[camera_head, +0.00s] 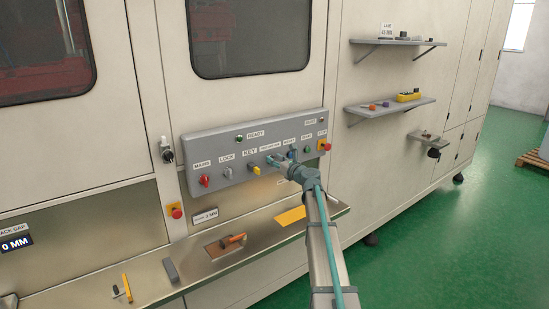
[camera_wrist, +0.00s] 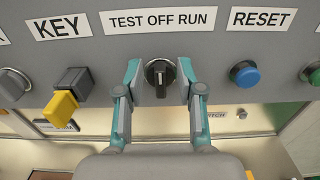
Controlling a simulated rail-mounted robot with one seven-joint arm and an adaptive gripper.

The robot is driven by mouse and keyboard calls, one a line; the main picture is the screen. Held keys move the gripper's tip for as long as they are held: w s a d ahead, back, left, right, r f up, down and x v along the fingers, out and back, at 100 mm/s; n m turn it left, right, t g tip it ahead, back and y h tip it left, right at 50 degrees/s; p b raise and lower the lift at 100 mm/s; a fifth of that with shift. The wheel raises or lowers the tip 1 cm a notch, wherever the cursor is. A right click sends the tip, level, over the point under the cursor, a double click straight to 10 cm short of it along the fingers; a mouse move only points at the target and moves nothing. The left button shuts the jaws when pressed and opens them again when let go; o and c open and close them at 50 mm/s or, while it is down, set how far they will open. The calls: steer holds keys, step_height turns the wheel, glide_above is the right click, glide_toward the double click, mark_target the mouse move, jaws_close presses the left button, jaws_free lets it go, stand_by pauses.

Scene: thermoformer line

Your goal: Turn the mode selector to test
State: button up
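The mode selector (camera_wrist: 159,75) is a black rotary knob under the label "TEST OFF RUN" (camera_wrist: 157,20) in the wrist view. Its pointer looks about vertical, toward "OFF". My gripper (camera_wrist: 160,92) is open, with one teal-and-grey finger on each side of the knob and a visible gap on both sides. In the head view my gripper (camera_head: 283,163) is at the grey control panel (camera_head: 225,141) and hides the selector.
Left of the selector are the key switch (camera_wrist: 67,92) with a yellow tag and a grey knob (camera_wrist: 12,82). Right of it is the blue reset button (camera_wrist: 246,75). A ledge (camera_head: 195,262) with loose tools runs below the panel.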

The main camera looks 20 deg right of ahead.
steer(key=shift+w+a, duration=0.1)
steer(key=shift+w, duration=0.35)
jaws_close()
